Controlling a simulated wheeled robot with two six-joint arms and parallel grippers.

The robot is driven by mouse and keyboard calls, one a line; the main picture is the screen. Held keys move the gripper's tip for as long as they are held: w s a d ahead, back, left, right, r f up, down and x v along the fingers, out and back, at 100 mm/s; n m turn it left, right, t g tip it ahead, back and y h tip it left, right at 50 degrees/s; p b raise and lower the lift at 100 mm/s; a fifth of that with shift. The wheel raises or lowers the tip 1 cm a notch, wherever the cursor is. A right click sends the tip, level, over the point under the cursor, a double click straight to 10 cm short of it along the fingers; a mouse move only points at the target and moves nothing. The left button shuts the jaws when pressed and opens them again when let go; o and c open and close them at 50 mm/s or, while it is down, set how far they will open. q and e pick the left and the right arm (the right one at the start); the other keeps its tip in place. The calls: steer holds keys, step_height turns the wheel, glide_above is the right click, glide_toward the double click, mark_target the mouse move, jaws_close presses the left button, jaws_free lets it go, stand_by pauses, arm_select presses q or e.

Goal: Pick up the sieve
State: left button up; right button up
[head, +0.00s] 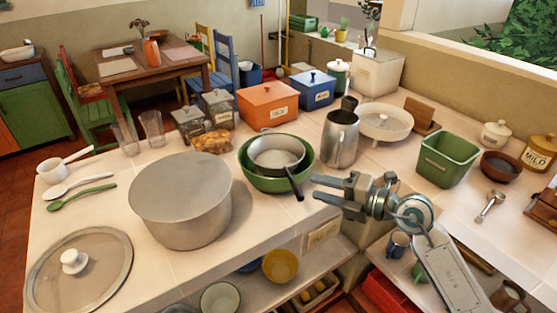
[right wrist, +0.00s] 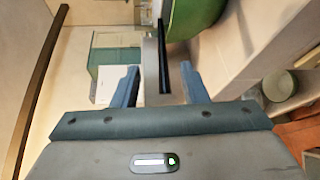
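The sieve (head: 276,155) is a round grey metal vessel with a dark handle. It sits inside a green bowl (head: 247,179) on the counter, with its handle sticking out over the bowl's rim toward the front right. My right gripper (head: 317,188) is open and empty just right of the handle's end. In the right wrist view the dark handle (right wrist: 164,68) shows between the two spread fingers (right wrist: 160,85), and I see no contact. The green bowl's side (right wrist: 192,18) is beyond it. My left gripper is not in view.
A large grey pot (head: 180,205) stands left of the bowl. A metal jug (head: 341,140) stands close behind the right gripper. A green bin (head: 449,158) and a small spoon (head: 490,206) are on the right. An open shelf with bowls lies below the counter.

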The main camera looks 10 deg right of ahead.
mark_target(293, 179)
steer(key=shift+p+x, duration=0.9)
steer(key=shift+x, duration=3.1)
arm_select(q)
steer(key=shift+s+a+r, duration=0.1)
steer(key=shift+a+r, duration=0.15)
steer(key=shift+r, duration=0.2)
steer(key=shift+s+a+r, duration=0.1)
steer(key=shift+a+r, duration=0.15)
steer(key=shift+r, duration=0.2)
arm_select(e)
steer(key=shift+d+f, duration=0.1)
steer(key=shift+f, duration=0.05)
steer(key=shift+c, duration=0.2)
jaws_close()
